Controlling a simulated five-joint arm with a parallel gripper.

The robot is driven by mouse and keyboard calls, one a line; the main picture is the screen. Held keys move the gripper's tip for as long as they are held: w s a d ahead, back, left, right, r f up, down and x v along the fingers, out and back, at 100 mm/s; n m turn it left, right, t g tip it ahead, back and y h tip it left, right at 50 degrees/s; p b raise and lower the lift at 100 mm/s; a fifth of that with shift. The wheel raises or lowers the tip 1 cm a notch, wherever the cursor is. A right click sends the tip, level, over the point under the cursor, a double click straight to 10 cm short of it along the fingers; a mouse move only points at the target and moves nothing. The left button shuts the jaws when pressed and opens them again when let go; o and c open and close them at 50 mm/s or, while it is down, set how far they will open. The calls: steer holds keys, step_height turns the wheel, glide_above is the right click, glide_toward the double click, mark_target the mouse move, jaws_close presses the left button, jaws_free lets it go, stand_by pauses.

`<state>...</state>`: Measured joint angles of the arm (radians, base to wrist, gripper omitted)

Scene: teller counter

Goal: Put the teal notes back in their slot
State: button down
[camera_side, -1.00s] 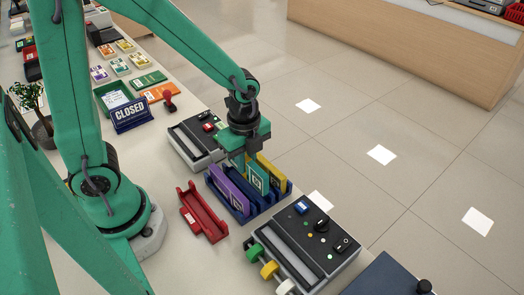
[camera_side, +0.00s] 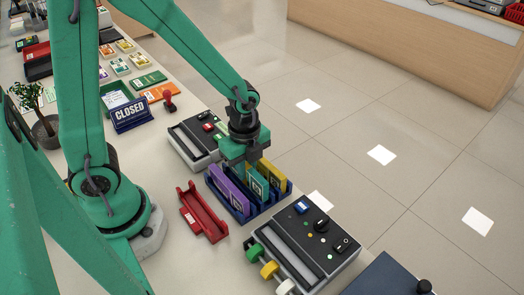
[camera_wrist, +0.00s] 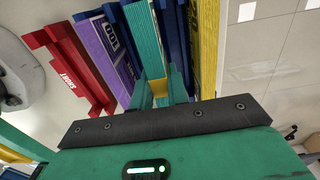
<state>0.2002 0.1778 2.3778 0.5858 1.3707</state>
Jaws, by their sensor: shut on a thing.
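The teal notes (camera_side: 259,183) stand upright in the blue slotted rack (camera_side: 244,217), between the purple notes (camera_side: 229,187) and the yellow notes (camera_side: 276,180). My gripper (camera_side: 252,166) is over the rack, pointing down, shut on the top part of the teal notes. In the wrist view, the teal notes (camera_wrist: 143,38) stand between blue dividers, with the purple notes (camera_wrist: 102,48) to the left and the yellow notes (camera_wrist: 208,40) to the right. The lower edge of the teal notes is hidden by the rack, so I cannot tell whether they touch its bottom.
A red empty tray (camera_side: 203,216) lies just left of the rack. A grey device with a slot (camera_side: 190,140) stands behind, and a control box with coloured levers (camera_side: 305,246) stands in front. A closed sign (camera_side: 131,113) and a red stamp (camera_side: 168,101) are farther back.

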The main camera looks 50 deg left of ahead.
steer(key=shift+f, duration=0.95)
steer(key=c, duration=1.3)
jaws_free()
steer(key=shift+r, duration=0.15)
steer(key=shift+r, duration=3.4)
